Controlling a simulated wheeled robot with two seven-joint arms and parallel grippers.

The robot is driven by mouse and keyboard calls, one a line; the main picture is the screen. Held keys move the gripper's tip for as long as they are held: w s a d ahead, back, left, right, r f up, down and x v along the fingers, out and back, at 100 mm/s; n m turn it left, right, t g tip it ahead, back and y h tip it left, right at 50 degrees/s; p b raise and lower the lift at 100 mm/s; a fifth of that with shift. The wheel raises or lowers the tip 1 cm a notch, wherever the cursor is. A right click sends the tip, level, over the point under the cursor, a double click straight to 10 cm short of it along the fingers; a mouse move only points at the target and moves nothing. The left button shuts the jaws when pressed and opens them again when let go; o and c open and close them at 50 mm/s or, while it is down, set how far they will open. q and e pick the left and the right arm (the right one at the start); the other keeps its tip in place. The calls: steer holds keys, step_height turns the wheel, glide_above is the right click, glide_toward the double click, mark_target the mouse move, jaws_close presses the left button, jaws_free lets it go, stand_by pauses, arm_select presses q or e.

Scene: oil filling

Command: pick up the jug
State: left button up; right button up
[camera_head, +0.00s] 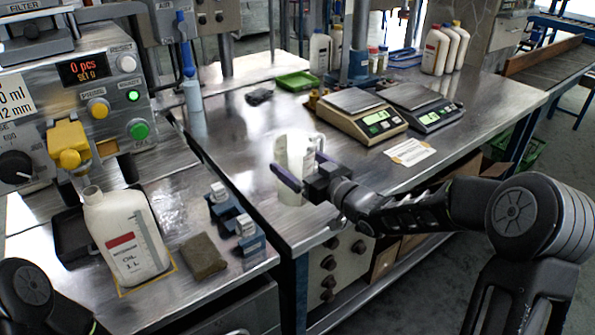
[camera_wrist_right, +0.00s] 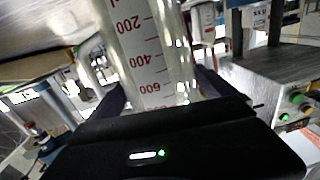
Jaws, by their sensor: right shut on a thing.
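The jug (camera_head: 293,160) is a clear, pale measuring jug near the near left corner of the workbench. It looks upright, and I cannot tell whether its base touches the bench top. My right gripper (camera_head: 301,172) is shut on the jug, with one dark finger across its near side. In the right wrist view the jug (camera_wrist_right: 150,52) stands between the two fingers (camera_wrist_right: 160,95) and shows red marks 200, 400 and 600. Its handle is on the right in the head view. My left gripper is out of the head view; only part of that arm shows at bottom left.
A white oil bottle (camera_head: 125,240) stands under the yellow nozzle (camera_head: 69,145) of the filling machine. Blue-grey clamps (camera_head: 240,235) and a dark cloth (camera_head: 203,257) lie beside it. Two scales (camera_head: 355,115) and a label card (camera_head: 409,152) are behind the jug.

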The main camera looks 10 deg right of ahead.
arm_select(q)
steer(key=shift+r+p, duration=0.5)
arm_select(e)
step_height(320, 180, up, 10)
stand_by(1.4)
